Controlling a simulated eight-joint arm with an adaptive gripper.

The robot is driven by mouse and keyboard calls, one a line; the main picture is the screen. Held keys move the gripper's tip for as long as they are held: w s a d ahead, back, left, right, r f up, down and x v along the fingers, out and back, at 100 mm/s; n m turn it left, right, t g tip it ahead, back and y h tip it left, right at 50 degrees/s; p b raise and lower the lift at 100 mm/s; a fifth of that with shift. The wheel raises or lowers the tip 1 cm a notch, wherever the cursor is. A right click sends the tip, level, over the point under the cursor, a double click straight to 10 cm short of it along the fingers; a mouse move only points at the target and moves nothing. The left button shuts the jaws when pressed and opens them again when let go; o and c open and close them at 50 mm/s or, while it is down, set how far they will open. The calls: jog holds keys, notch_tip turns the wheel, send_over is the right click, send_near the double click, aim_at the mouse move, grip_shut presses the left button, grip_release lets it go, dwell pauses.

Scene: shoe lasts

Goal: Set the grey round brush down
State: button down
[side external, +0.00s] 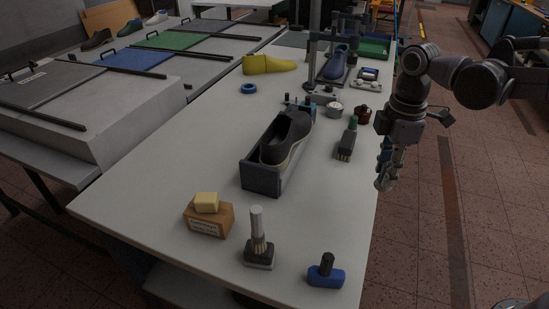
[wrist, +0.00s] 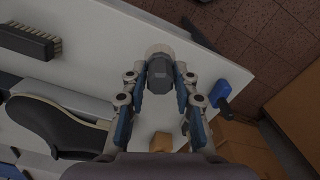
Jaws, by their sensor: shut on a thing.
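My gripper (side external: 386,172) is at the right edge of the workbench, above the level of its top, pointing down. In the wrist view its two blue-sided fingers (wrist: 160,82) are shut on the grey round brush (wrist: 161,75). The brush has a dark grey body and a pale round end pointing away from the palm. In the side view the brush is mostly lost against the fingers, and I cannot tell its exact tilt. It looks clear of the bench top.
The white workbench (side external: 330,210) is bare at right centre. Near it are a dark brush (side external: 346,143), a shoe (side external: 288,138) in a grey tray (side external: 262,178), a blue-based tool (side external: 326,275), an upright pale-handled brush (side external: 258,240) and a cardboard box (side external: 208,219) with a yellow block.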

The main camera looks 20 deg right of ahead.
jog(key=a+f, duration=0.2)
jog(key=a, duration=0.1)
jog(key=a+f, duration=0.2)
jog(key=a, duration=0.2)
jog(key=a+f, duration=0.3)
jog(key=a, duration=0.1)
jog(key=shift+w+a, duration=0.15)
jog(key=shift+w, duration=0.25)
jog(key=shift+f, duration=1.95)
jog(key=shift+f, duration=0.15)
jog(key=c, duration=1)
grip_release()
jog(key=shift+c, duration=0.2)
notch_tip(320, 180, up, 12)
jog(key=s+d+f+m+t, duration=0.1)
jog(key=s+d+m+t, duration=0.2)
jog(key=d+m, duration=0.3)
jog(key=s+d+f+m+t, duration=0.1)
jog(key=s+d+m+t, duration=0.3)
jog(key=d+m, duration=0.3)
jog(key=d, duration=0.5)
jog(key=shift+s+d+m, duration=0.15)
jog(key=shift+s+m, duration=0.15)
